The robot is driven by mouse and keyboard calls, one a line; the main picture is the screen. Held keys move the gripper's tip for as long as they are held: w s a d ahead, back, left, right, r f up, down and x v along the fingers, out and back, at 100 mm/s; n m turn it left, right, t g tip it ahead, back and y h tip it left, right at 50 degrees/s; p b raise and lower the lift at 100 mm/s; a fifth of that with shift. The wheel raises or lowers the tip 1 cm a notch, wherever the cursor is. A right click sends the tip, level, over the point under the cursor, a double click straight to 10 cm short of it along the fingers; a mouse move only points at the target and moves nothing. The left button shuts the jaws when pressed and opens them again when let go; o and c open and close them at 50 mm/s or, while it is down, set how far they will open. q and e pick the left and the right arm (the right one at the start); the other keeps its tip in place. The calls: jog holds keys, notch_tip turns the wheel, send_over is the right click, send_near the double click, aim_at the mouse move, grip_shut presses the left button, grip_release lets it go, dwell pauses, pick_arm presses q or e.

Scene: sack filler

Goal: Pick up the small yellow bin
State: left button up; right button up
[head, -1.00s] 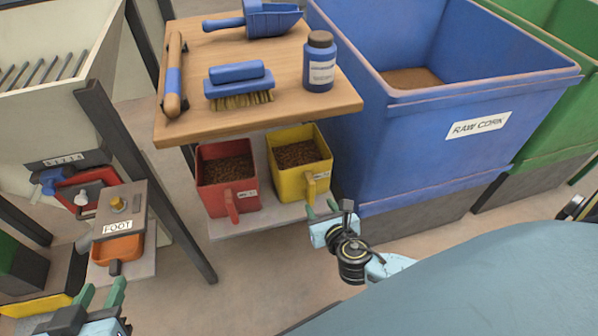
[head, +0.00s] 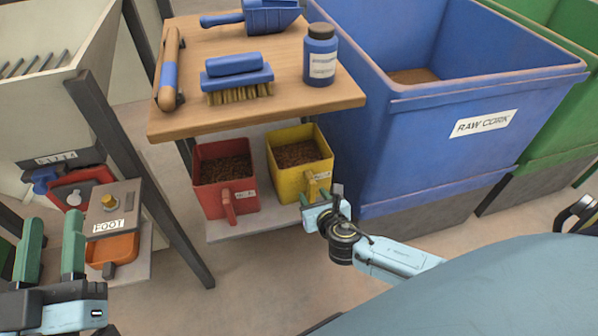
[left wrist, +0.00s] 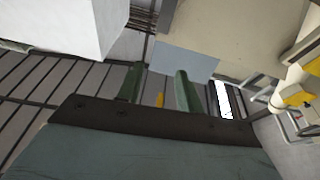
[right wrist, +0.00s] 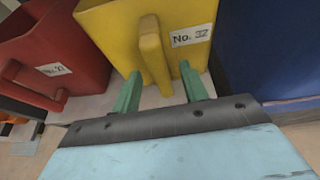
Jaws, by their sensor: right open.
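The small yellow bin (head: 289,179) stands on the low shelf under the wooden table, filled with brown granules. Its handle faces me. In the right wrist view the yellow bin (right wrist: 118,35) carries a "No. 32" label, and its handle (right wrist: 153,52) reaches down between the fingertips. My right gripper (head: 317,200) is open at the handle; I cannot tell whether the fingers touch it. The fingers also show in the right wrist view (right wrist: 160,92). My left gripper (head: 50,247) is open and empty at the lower left, far from the bin.
A red bin (head: 212,196) stands just left of the yellow one. The blue RAW CORK container (head: 410,165) stands close on the right. The wooden tabletop (head: 300,116) overhangs the shelf (head: 235,230). A foot-pedal box (head: 128,196) is at the left.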

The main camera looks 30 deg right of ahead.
jog(key=shift+b+x, duration=0.65)
jog(key=shift+x, duration=0.45)
pick_arm(q)
jog(key=shift+s+r+t+h, duration=0.15)
jog(key=shift+s+r+t, duration=0.2)
jog(key=shift+r+t, duration=0.3)
jog(key=shift+s+r+t+h, duration=0.2)
jog(key=shift+s+r+t, duration=0.1)
jog(key=shift+r+t, duration=0.3)
jog(key=shift+s+r+t+h, duration=0.15)
jog(key=shift+s+r+t, duration=0.2)
jog(key=shift+r+t, duration=0.25)
pick_arm(e)
jog(key=shift+w+d+f, duration=0.1)
jog(key=shift+w+f, duration=0.15)
jog(key=shift+w, duration=0.15)
grip_shut()
jog(key=shift+r, duration=0.1)
